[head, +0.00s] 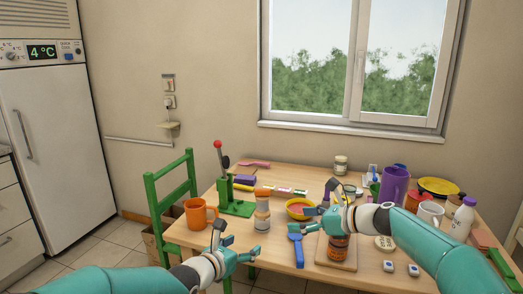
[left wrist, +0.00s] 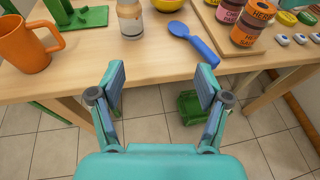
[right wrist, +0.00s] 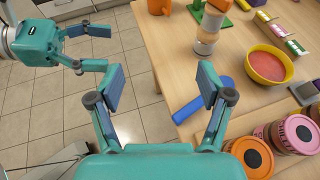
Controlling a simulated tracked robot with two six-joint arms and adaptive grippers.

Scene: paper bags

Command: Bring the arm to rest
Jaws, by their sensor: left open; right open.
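My left gripper (head: 237,246) is open and empty in front of the table's near edge, below the orange mug (head: 197,214). In the left wrist view its two fingers (left wrist: 162,85) stand apart over the tiled floor. My right gripper (head: 322,201) is over the table near the yellow bowl (head: 300,208) and the stacked jars (head: 338,246). In the right wrist view its fingers (right wrist: 155,90) are apart with nothing between them. My left gripper also shows at the upper left of that view (right wrist: 104,48).
A green chair (head: 172,197) stands at the left.

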